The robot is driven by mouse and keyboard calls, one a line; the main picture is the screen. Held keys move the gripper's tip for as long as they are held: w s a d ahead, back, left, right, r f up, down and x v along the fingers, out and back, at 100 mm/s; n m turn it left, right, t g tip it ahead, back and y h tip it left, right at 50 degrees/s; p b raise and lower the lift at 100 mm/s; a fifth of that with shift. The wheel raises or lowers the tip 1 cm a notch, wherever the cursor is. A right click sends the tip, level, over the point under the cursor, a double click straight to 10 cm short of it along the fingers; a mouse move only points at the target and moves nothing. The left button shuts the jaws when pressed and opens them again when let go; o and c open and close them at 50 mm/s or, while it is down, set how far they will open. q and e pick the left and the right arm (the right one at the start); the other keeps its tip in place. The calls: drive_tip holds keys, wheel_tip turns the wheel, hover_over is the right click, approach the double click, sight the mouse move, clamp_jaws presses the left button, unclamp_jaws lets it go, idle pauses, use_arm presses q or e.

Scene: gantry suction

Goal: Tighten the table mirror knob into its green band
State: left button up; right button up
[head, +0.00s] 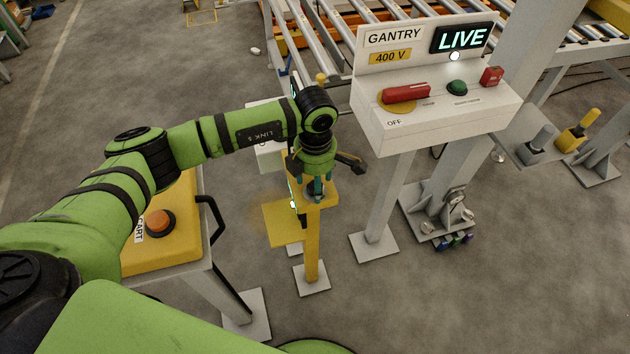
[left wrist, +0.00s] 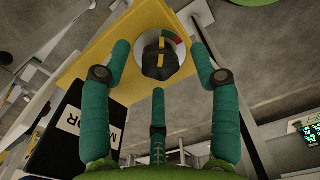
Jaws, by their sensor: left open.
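The black mirror knob (left wrist: 158,70) has a yellow pointer stripe and sits on a round white dial (left wrist: 184,57) on a yellow plate (left wrist: 135,22). A small coloured band, red with some green, shows at the dial's upper right; the stripe points up the picture, left of that band. My left gripper (left wrist: 160,62) is open, with teal fingers on both sides of the knob and a third finger below it, apart from it. In the head view my left gripper (head: 318,186) is over the yellow stand (head: 313,245) and hides the knob. My right gripper is not in view.
A black box with a partly hidden label (left wrist: 72,122) lies beside the plate. The gantry panel (head: 437,110), reading LIVE, stands right of my left gripper. A roller conveyor (head: 330,45) is behind.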

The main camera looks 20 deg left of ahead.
use_arm(q)
wheel_tip(320, 180, up, 12)
drive_tip(key=shift+f, duration=0.25)
